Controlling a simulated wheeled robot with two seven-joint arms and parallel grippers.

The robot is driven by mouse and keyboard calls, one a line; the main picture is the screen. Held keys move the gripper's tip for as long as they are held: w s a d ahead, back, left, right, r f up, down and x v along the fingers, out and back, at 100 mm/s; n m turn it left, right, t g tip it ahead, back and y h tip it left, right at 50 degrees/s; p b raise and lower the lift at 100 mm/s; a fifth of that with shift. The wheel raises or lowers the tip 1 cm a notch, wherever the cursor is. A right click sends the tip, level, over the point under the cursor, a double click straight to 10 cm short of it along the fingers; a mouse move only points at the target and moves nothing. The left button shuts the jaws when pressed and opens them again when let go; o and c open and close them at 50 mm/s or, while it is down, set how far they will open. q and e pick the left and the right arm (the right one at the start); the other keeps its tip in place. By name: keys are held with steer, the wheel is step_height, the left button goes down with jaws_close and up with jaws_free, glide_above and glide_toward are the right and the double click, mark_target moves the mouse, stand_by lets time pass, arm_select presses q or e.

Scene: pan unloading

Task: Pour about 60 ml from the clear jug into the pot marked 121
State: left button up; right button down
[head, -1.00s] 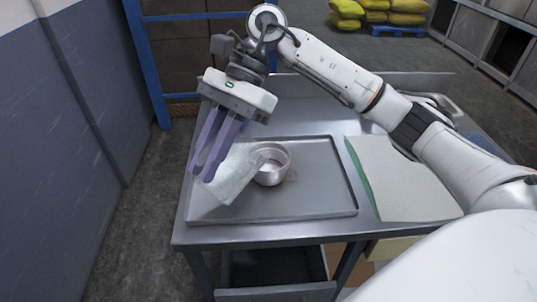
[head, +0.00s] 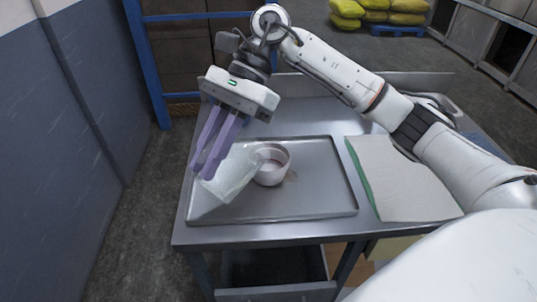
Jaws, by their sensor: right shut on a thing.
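The clear jug (head: 232,176) is tilted, with its upper end leaning right over the near-left rim of a small metal pot (head: 278,172). My right gripper (head: 206,170) is shut on the jug, its purple fingers reaching down to the jug's left side. The pot stands upright on a grey tray (head: 320,190). No marking on the pot can be read. Whether liquid is flowing, and how much is in the jug or pot, I cannot tell. My left gripper is not in view.
The tray lies on a steel table (head: 190,238). A pale cloth or mat with a green edge (head: 400,185) lies to the right of the tray. A sink (head: 440,103) is at the back right. The tray's right part is clear.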

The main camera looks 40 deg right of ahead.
mark_target(200, 182)
steer(key=shift+d+r, duration=0.1)
steer(key=shift+r, duration=0.05)
stand_by(0.3)
steer(key=shift+s+a+f+t+h, duration=0.1)
steer(key=shift+a+f+t+h, duration=0.1)
steer(key=shift+a+h, duration=0.35)
steer(key=shift+s+a+f+t+h, duration=0.15)
steer(key=shift+a+h, duration=0.2)
steer(key=shift+h, duration=0.3)
steer(key=f, duration=0.1)
steer(key=f+h, duration=0.1)
steer(key=f+b, duration=0.1)
steer(key=shift+a+h, duration=0.25)
steer(key=shift+h, duration=0.05)
steer(key=shift+a+r, duration=0.1)
steer(key=shift+f+t+h, duration=0.2)
steer(key=shift+t+h, duration=0.05)
steer(key=shift+h, duration=0.05)
steer(key=shift+a, duration=0.1)
